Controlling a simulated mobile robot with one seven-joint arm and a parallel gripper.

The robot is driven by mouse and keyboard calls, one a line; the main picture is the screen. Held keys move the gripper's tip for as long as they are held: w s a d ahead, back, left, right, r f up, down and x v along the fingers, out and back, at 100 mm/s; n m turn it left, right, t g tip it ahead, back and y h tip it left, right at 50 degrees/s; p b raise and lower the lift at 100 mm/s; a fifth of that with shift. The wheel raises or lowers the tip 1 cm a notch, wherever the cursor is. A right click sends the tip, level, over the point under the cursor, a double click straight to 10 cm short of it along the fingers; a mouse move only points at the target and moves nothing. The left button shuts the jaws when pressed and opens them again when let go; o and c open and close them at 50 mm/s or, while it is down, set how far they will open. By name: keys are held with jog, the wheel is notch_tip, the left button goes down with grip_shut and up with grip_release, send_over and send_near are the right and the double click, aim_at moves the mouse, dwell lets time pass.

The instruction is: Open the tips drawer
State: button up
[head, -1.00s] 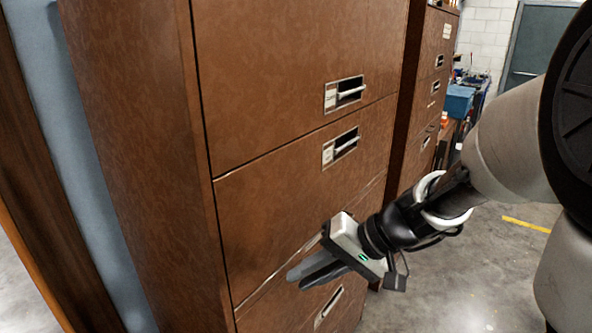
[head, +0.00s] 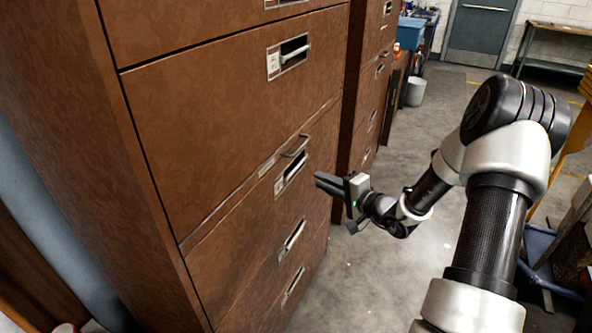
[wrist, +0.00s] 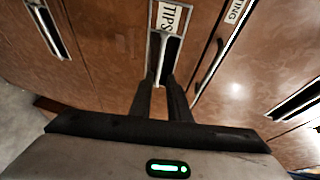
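The tips drawer (head: 235,235) is a brown drawer front in the tall cabinet, below a thin seam, and looks shut. In the wrist view its white TIPS label (wrist: 172,17) sits beside a recessed pull with a pale bar handle (wrist: 160,55). The recessed pull also shows in the head view (head: 290,178). My gripper (head: 318,182) is in front of this pull, to its right. In the wrist view its two dark fingers (wrist: 158,88) are apart, with the handle's near end between them in the picture. I cannot tell whether they touch it.
A slim drawer with a protruding handle (head: 297,147) lies just above. A larger drawer (head: 230,125) is above that, and more drawers are below. A second brown cabinet (head: 365,110) stands behind.

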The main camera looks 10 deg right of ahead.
aim_at(296, 167)
jog(key=x, duration=1.2)
jog(key=shift+w+a+f, duration=0.15)
jog(key=shift+w+a, duration=0.05)
grip_shut()
dwell(0.9)
